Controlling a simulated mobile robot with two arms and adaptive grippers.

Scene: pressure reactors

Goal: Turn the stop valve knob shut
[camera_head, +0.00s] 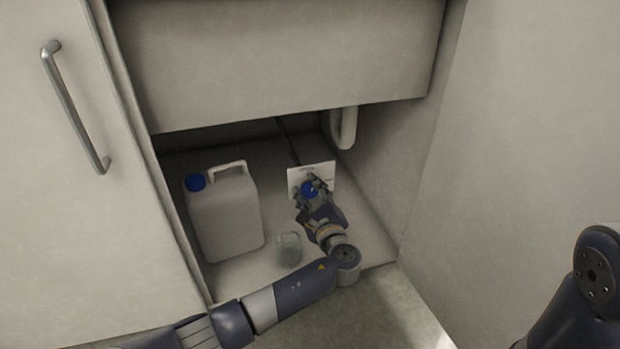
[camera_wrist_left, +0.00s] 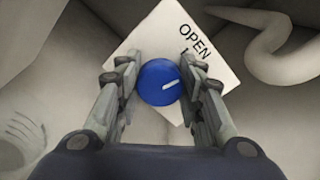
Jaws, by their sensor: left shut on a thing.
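The stop valve knob (camera_head: 309,188) is round and blue, in front of a white label plate (camera_head: 325,174) inside the open cabinet. In the left wrist view the knob (camera_wrist_left: 160,83) has a white pointer mark aimed up and right, roughly toward the word OPEN on the plate (camera_wrist_left: 168,30). My left gripper (camera_head: 308,193) is at the knob, with one finger on each side of it. In the left wrist view the left gripper (camera_wrist_left: 160,88) is shut on the knob. The rest of the plate's text is hidden. My right gripper is not in view.
A white canister (camera_head: 226,216) with a blue cap stands left of my left arm on the cabinet floor. A clear glass vessel (camera_head: 289,249) stands close beside the arm. A white bent pipe (camera_head: 344,128) hangs at the back right. The cabinet's right wall is near.

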